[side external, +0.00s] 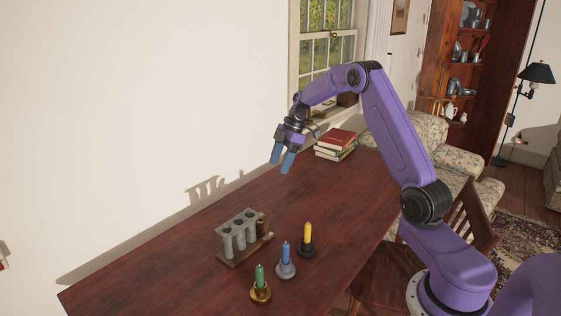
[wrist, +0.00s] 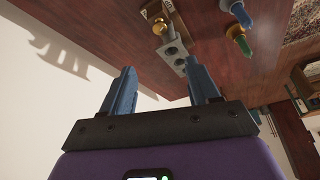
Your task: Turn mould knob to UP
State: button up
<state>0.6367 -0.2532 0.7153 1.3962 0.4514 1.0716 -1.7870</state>
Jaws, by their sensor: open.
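A grey metal candle mould (side external: 240,236) with several upright tubes stands on a wooden base on the table. A small brass knob (side external: 262,226) is at its right end; its setting cannot be read. In the wrist view, the mould (wrist: 172,50) and the round brass knob (wrist: 160,27) show beyond the fingers. My gripper (side external: 281,161) is open and empty, its blue fingers pointing down, above and behind the mould and well clear of it. Both fingers of my gripper (wrist: 160,74) are spread apart in the wrist view.
A green candle (side external: 260,277), a blue candle (side external: 286,254) and a yellow candle (side external: 307,235) stand in holders in front of the mould. Stacked books (side external: 336,146) lie at the table's far end.

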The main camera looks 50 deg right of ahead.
jog(key=w+a+n+g+h, duration=0.2)
jog(key=w+a+n+h, duration=0.15)
jog(key=a+n, duration=0.3)
jog(key=shift+m+h, duration=0.25)
jog(key=shift+h, duration=0.1)
jog(key=f, duration=1.6)
jog(key=shift+s+a+f, duration=0.15)
jog(key=shift+s, duration=0.1)
jog(key=c, duration=1)
